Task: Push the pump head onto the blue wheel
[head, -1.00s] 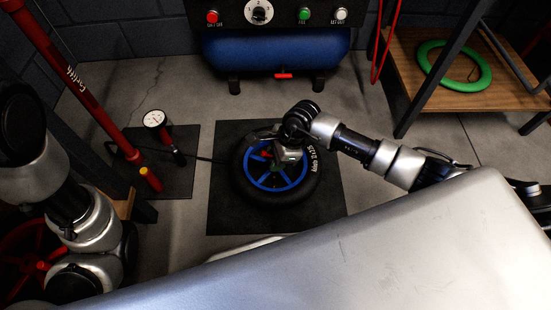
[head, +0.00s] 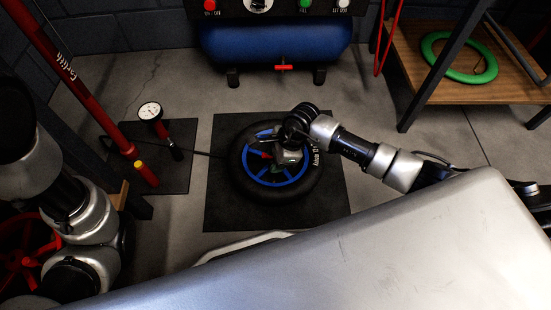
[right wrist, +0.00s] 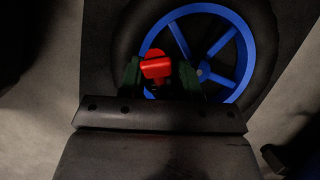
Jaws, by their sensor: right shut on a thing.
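The blue wheel (head: 270,183), with blue spokes and a black tyre, lies flat on a dark mat. It also shows in the right wrist view (right wrist: 243,48). My right gripper (head: 279,160) is over the wheel, inside the tyre ring. It is shut on the pump head (right wrist: 156,67), whose red lever shows between the green fingertips in the right wrist view. The pump head is over the left part of the rim there; contact with the valve is hidden. My left arm stands at the left edge; its gripper is not visible.
A pump gauge (head: 150,110) stands on a second mat (head: 180,183) to the left, with a dark hose running toward the wheel. A blue compressor (head: 277,45) is behind. A wooden shelf (head: 480,94) holds a green ring (head: 484,76). A grey surface (head: 350,240) fills the foreground.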

